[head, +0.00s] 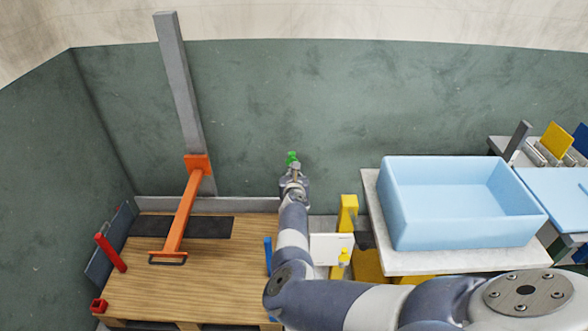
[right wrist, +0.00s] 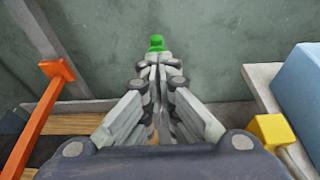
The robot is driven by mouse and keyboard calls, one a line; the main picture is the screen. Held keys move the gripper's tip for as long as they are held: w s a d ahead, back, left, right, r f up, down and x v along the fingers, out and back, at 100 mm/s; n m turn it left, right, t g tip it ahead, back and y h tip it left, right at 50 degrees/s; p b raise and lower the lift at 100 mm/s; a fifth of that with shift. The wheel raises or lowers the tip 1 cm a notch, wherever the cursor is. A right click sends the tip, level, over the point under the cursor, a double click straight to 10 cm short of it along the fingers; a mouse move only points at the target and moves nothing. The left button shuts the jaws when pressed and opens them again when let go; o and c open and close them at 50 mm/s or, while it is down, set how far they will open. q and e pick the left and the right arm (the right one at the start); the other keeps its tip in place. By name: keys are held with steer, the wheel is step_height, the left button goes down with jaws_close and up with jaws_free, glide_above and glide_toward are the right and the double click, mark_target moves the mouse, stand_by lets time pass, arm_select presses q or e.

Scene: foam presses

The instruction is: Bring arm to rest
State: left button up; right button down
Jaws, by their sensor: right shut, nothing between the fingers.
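My right arm reaches in from the right in the head view. My right gripper (head: 294,172) is at its far end, in front of the green-grey wall. In the right wrist view the two fingers of the gripper (right wrist: 157,68) are together, with nothing seen between them. A small green piece (head: 292,158) shows right at the fingertips, and also in the right wrist view (right wrist: 156,43). I cannot tell whether it belongs to the fingertips or lies beyond them. My left gripper is not in view.
An orange arm (head: 183,212) on a grey post (head: 180,80) stands left over a wooden platform (head: 150,285). A red bar (head: 110,252) is at far left. A yellow post (head: 348,213) and a light-blue tub (head: 395,215) on a table are right of my gripper.

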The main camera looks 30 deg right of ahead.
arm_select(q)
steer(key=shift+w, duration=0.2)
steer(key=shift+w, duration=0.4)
arm_select(e)
steer(key=shift+f, duration=0.1)
